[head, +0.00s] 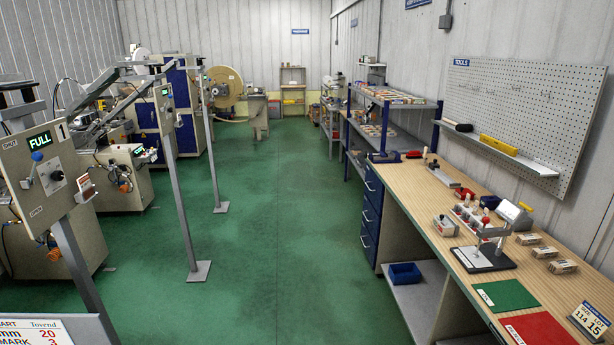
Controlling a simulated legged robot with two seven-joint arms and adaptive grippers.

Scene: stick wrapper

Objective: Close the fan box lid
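Neither of my grippers is in the head view. I cannot tell for certain which thing is the fan box, and no lid is clearly visible. At the near left, a grey control panel (48,172) stands on a post. It has a lit green display reading FULL (39,142), a lever with a blue knob (37,157), and markings that appear to read SHUT above and OPEN below. The lever's blue end points up, towards the upper marking. A beige machine cabinet (85,243) stands behind the panel.
A wooden workbench (420,210) with tools, small boxes, and green and red mats runs along the right. A blue bin (404,273) sits on its lower shelf. A post with a flat foot (199,271) stands left of the clear green floor (275,230).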

